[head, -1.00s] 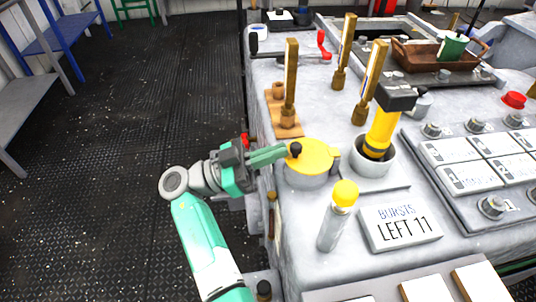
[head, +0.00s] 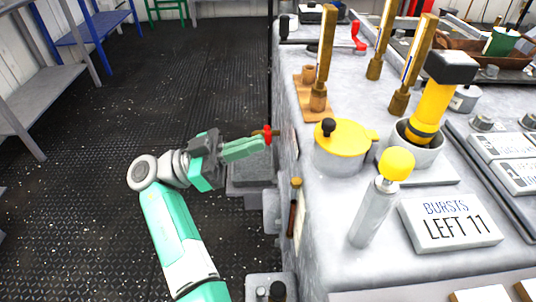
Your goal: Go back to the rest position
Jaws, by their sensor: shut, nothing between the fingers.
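My gripper (head: 262,142) is in the head view, left of the console's side edge, over the dark floor. Its green fingers are shut with nothing between them. They point right toward the console's side, and a small red-topped thing shows just beyond the tips; I cannot tell whether they touch it.
The grey console (head: 308,228) fills the right side. The floor (head: 185,75) at left is clear up to the shelves (head: 40,95).

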